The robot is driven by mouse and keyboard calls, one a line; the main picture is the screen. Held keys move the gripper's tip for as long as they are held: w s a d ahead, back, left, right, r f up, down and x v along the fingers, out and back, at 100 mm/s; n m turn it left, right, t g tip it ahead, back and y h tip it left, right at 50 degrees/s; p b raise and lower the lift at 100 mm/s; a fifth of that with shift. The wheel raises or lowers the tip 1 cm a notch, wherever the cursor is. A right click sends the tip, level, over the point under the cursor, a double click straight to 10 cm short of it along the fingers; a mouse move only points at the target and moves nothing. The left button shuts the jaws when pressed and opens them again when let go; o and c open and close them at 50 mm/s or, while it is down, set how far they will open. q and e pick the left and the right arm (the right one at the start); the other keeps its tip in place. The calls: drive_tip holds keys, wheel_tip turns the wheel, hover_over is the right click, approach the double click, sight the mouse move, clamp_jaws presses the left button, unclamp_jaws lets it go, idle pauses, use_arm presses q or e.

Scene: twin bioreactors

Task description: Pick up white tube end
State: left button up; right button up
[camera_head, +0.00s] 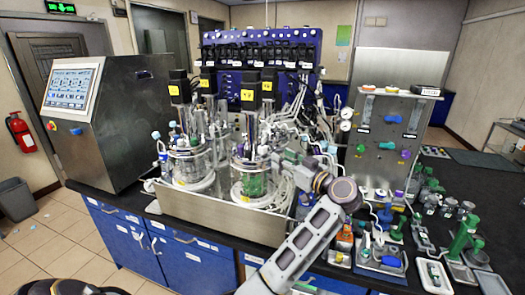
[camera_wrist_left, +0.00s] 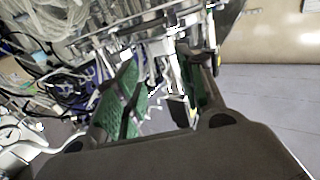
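My left gripper (camera_head: 287,158) is at the right side of the twin bioreactor rig, amid tubing. In the left wrist view its two green-padded fingers (camera_wrist_left: 158,75) stand apart. Pale and metallic pieces show between and beyond the fingers; I cannot tell whether one is the white tube end. A bundle of white tubing (camera_wrist_left: 45,18) is at the upper left of that view. The front glass vessel (camera_head: 250,180) with green contents stands left of the gripper, and the other glass vessel (camera_head: 190,165) is further left. My right gripper is not in view.
Both vessels stand in a steel tray (camera_head: 215,218) on a black bench with blue cabinets (camera_head: 185,250). A touchscreen console (camera_head: 110,120) is left, a steel panel (camera_head: 390,135) right. Several small fittings and a green stand (camera_head: 462,238) crowd the right bench.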

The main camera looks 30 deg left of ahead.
sight(265, 149)
use_arm(q)
drive_tip(key=x, duration=0.4)
drive_tip(key=shift+p, duration=0.3)
drive_tip(key=shift+p+x, duration=0.5)
drive_tip(key=shift+x, duration=2.35)
drive_tip(key=c, duration=0.7)
